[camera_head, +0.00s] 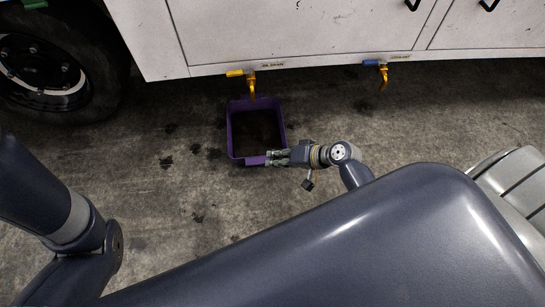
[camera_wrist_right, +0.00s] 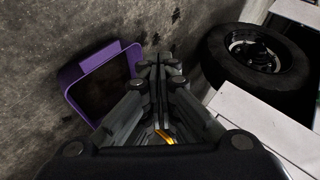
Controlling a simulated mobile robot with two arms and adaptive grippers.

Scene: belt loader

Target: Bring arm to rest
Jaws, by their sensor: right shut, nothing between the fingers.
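My right gripper (camera_head: 268,157) is shut and empty in the head view. Its fingertips overlap the front right rim of the purple bin (camera_head: 236,157) in the picture; I cannot tell whether they touch it. In the right wrist view the shut fingers (camera_wrist_right: 160,62) point away from the camera, with the purple bin (camera_wrist_right: 72,78) to their left. My left arm (camera_head: 75,225) shows at the left edge of the head view. Its gripper is out of sight.
The white vehicle side (camera_head: 300,30) spans the top, with a black tyre (camera_head: 100,75) at left. A yellow-handled drain valve (camera_head: 251,84) hangs over the bin. A blue-handled valve (camera_head: 383,73) is farther right. The stained concrete floor (camera_head: 130,200) is mostly clear.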

